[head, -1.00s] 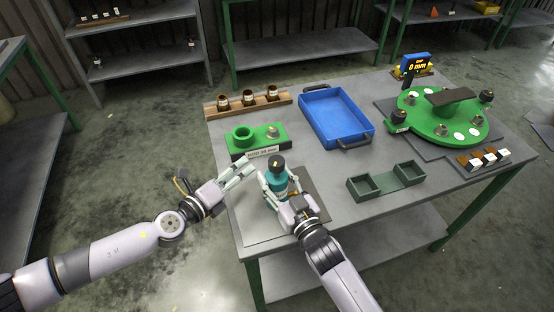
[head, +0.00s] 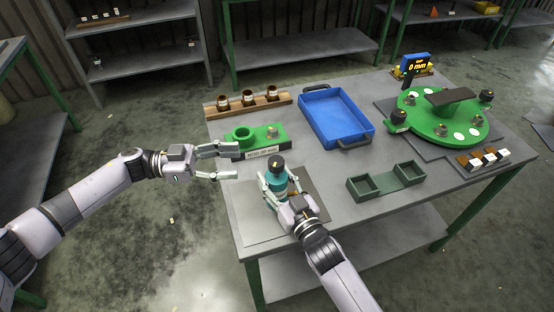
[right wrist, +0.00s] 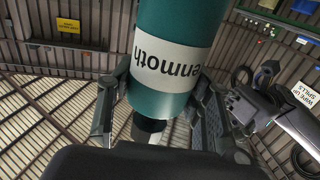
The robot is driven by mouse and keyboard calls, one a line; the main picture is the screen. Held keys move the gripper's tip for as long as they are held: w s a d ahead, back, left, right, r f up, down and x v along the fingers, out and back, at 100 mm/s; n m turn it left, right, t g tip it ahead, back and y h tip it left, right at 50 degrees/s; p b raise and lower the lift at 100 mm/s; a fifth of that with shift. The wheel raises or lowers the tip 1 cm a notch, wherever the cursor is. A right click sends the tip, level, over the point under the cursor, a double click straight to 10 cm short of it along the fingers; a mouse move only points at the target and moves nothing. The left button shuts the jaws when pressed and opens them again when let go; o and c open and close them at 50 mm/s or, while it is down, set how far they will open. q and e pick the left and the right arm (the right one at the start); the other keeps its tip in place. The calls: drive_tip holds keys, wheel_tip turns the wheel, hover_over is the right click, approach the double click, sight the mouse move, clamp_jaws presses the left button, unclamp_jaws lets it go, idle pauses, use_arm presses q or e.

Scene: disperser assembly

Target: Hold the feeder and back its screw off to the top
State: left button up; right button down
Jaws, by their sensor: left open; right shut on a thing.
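The feeder (head: 276,181) is a teal cylinder with a dark knob (head: 276,163) on top. It stands upright at the front left of the table. My right gripper (head: 279,188) is shut around its body. In the right wrist view the feeder (right wrist: 172,85) shows a white label reading "enmoth" upside down between the two fingers. My left gripper (head: 232,161) is open and empty, left of the feeder, near the table's left edge. The screw itself cannot be told apart from the knob.
A green fixture (head: 244,149) stands behind the feeder. Behind it is a wooden rack (head: 236,106) with several brown cups.

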sight(277, 160)
use_arm(q)
drive_tip(key=d, duration=1.1)
drive_tip(key=shift+w+d, duration=0.15)
drive_tip(key=shift+d, duration=0.1)
drive_tip(key=shift+c, duration=0.4)
drive_tip(key=shift+f, duration=0.1)
drive_tip(key=c, duration=1.1)
